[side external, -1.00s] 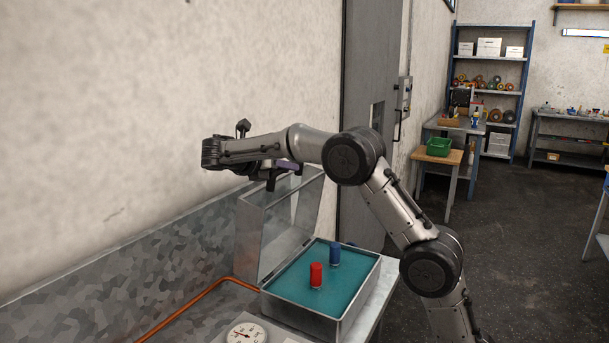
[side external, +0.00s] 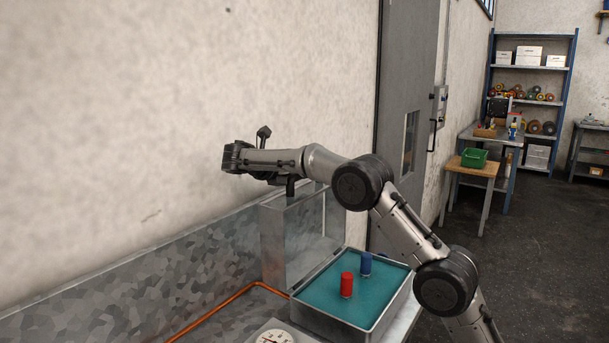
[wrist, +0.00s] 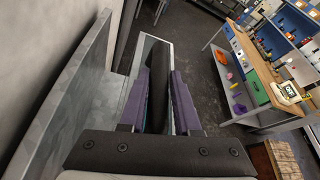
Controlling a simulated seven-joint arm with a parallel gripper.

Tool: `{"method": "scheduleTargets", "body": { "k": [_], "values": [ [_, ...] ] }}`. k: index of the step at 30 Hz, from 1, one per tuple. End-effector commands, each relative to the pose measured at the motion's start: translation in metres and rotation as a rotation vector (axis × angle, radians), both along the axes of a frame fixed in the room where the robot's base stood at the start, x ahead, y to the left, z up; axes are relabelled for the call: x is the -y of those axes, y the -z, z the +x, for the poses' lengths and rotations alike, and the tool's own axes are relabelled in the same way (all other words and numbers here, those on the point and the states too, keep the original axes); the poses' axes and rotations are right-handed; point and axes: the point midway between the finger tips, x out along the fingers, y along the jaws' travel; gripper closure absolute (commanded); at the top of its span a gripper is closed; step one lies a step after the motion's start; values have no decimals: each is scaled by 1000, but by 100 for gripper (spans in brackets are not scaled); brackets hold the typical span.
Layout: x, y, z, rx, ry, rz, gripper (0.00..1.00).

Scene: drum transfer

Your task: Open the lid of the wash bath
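The wash bath (side external: 352,318) is an open grey metal box with teal liquid. Its grey lid (side external: 318,235) stands raised, nearly upright, along the wall side. My gripper (side external: 290,187) is at the top of the lid. In the wrist view my gripper (wrist: 160,95) has its two purple fingers close together on either side of a dark bar (wrist: 156,65), which looks like the lid's handle. The exact finger contact is hidden in the side view.
A red drum (side external: 347,285) and a blue drum (side external: 366,264) stand in the bath. A white round dial (side external: 273,337) and an orange pipe (side external: 225,308) lie in front and to the left. The wall is close behind the lid. A workbench (wrist: 265,75) is at the right.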

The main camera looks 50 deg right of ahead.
Motion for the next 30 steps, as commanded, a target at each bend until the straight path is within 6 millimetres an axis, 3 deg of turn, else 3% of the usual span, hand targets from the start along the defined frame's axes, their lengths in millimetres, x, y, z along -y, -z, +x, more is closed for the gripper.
{"method": "scheduleTargets", "body": {
  "k": [1,4,14,20,30],
  "values": [
    [0,0,0,1,0,0,58],
    [0,0,0,0,1,0,43],
    [-5,-2,1,-1,-1,0,43],
    [-33,-12,5,2,-3,1,43],
    [-101,-39,14,2,-3,0,43]
  ]
}}
